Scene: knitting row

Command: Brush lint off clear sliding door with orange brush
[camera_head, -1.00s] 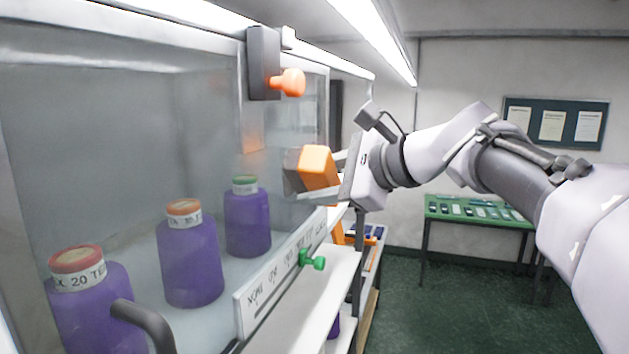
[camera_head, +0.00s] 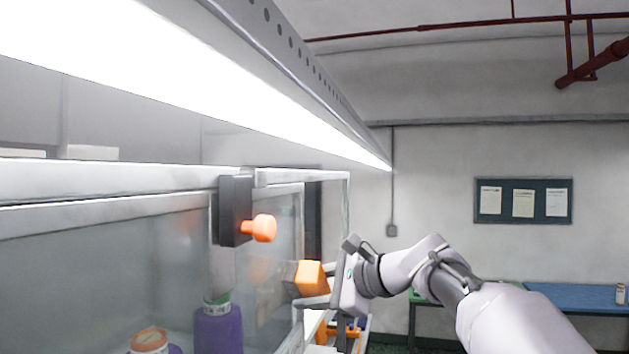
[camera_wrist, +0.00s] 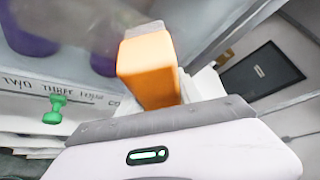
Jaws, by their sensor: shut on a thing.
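My gripper (camera_head: 308,288) is shut on the orange brush (camera_head: 311,276), beside the clear sliding door (camera_head: 290,220) of the cabinet. In the wrist view the brush (camera_wrist: 148,75) stands up from the jaws, its grey bristle end (camera_wrist: 148,30) towards the clear panel. The bristles look close to or against the panel; I cannot tell if they touch. A reflection of the brush shows in the panel. An orange knob (camera_head: 262,228) on a dark block sits on the door frame, above and left of the brush. I cannot make out any lint.
A green knob (camera_wrist: 55,108) sticks out from the labelled lower rail. A long bright lamp (camera_head: 200,85) runs overhead. A blue-topped table (camera_head: 585,296) and a notice board (camera_head: 523,201) are across the room.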

